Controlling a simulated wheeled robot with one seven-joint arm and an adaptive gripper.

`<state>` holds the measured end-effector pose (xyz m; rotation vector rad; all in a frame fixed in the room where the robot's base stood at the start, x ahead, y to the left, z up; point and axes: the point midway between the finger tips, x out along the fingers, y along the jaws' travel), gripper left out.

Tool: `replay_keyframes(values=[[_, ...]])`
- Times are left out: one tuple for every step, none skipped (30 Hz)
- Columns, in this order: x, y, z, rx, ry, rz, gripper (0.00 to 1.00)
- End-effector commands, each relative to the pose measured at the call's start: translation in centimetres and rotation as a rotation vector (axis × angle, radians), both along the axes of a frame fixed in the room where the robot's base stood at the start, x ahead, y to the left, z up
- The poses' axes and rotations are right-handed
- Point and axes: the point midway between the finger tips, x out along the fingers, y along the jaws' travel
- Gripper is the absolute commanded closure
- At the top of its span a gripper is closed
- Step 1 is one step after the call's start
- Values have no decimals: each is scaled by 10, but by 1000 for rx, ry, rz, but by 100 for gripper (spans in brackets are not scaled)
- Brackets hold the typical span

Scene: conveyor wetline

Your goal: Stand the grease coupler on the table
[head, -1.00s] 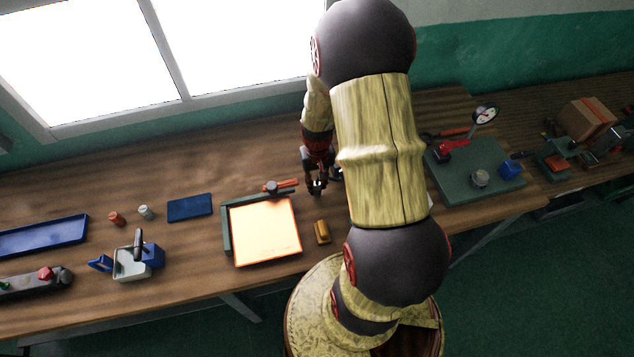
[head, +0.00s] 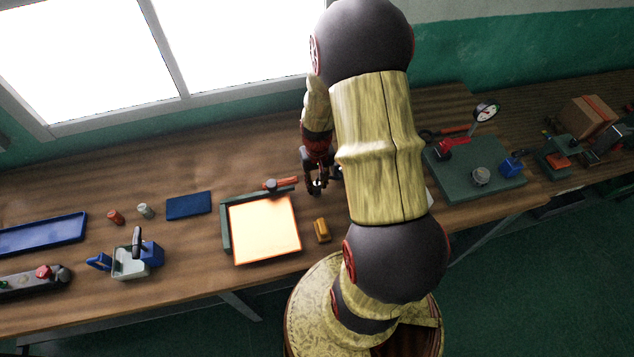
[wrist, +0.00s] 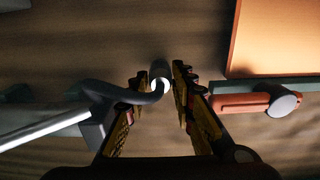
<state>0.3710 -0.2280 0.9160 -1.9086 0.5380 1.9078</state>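In the wrist view a small round metal end, which looks like the grease coupler (wrist: 161,85), sits between the fingertips of my gripper (wrist: 161,76). A dark curved hose (wrist: 110,92) runs from beside it to a grey body on the left. The fingers stand close on either side of the round end; whether both press on it is unclear. In the head view my gripper (head: 316,187) points down low over the wooden table (head: 260,160), with a small pale spot between its fingers. My arm hides part of the table there.
A bright tray (head: 264,230) with an orange-handled tool (head: 284,183) at its back edge lies just left of my gripper. A yellow block (head: 322,230) is in front. A green plate (head: 500,185) with a gauge is to the right. Bare table lies behind the tray.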

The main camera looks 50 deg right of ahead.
Motion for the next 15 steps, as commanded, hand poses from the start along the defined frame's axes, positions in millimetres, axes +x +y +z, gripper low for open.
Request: replay_keyframes(values=[[0, 0, 0, 0, 0, 0, 70], [0, 0, 0, 0, 0, 0, 69], [0, 0, 0, 0, 0, 0, 66], [0, 0, 0, 0, 0, 0, 65], [0, 0, 0, 0, 0, 0, 63], [0, 0, 0, 0, 0, 0, 61], [0, 0, 0, 0, 0, 0, 59], [0, 0, 0, 0, 0, 0, 57], [0, 0, 0, 0, 0, 0, 56], [0, 0, 0, 0, 0, 0, 56], [0, 0, 0, 0, 0, 0, 56], [0, 0, 0, 0, 0, 0, 56], [0, 0, 0, 0, 0, 0, 56], [0, 0, 0, 0, 0, 0, 56], [0, 0, 0, 0, 0, 0, 56]])
